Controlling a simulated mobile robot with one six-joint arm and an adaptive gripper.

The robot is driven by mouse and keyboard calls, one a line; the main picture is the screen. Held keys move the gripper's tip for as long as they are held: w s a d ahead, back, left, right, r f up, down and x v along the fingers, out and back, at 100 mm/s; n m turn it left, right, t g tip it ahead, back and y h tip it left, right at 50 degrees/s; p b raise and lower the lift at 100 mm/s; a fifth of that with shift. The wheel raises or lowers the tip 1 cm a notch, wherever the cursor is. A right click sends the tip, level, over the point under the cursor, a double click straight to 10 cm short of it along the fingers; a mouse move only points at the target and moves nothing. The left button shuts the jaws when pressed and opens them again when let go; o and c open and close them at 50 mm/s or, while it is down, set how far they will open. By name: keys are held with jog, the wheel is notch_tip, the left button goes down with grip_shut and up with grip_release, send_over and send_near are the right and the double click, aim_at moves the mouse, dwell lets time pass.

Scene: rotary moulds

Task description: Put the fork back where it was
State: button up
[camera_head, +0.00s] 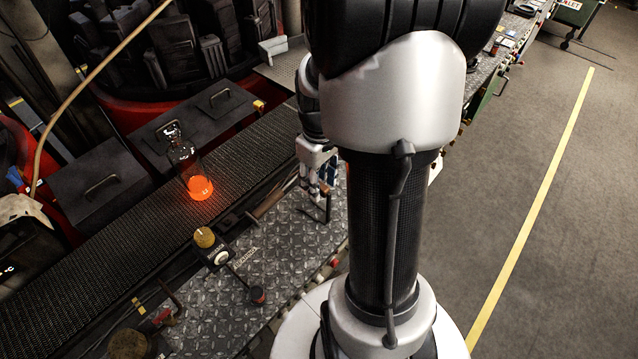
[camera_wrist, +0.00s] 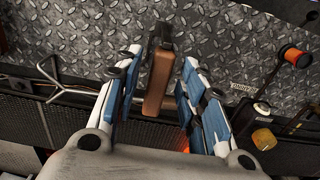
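My gripper (camera_wrist: 158,60) is open, pointing down over the diamond-plate bench. In the wrist view a brown handle (camera_wrist: 158,85) with a dark metal end lies between its fingers, with gaps visible on both sides. A metal rod with a forked end (camera_wrist: 48,72) lies left of the fingers, partly hidden behind the left one. I cannot tell whether the brown handle belongs to it. In the head view my gripper (camera_head: 320,172) is above the bench beside my column, with a dark bent rod (camera_head: 327,208) just below it.
The diamond-plate bench (camera_head: 290,262) borders a dark mesh conveyor (camera_head: 120,240). A glass bottle with a glowing orange base (camera_head: 185,165) stands on the conveyor. A yellow knob (camera_head: 205,237) and a black-knobbed rod (camera_head: 257,294) stand on the bench. Open floor (camera_head: 490,190) lies right.

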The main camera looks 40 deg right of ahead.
notch_tip(320, 180, up, 9)
jog(key=p, duration=0.2)
jog(key=a+r+t, duration=0.1)
jog(key=a+r, duration=0.6)
jog(key=a, duration=0.1)
jog(key=s+a+r+m+t, duration=0.1)
jog(key=s+a+r+t, duration=0.2)
jog(key=s+a, duration=0.6)
jog(key=a+r, duration=0.1)
jog(key=a, duration=0.2)
jog(key=shift+s+a+t, duration=0.15)
jog(key=shift+t, duration=0.15)
notch_tip(320, 180, down, 3)
jog(key=b, duration=0.2)
jog(key=shift+f+b, duration=0.1)
jog(key=shift+b, duration=0.3)
jog(key=shift+r, duration=0.2)
jog(key=shift+c, duration=0.4)
jog(key=shift+a, duration=0.1)
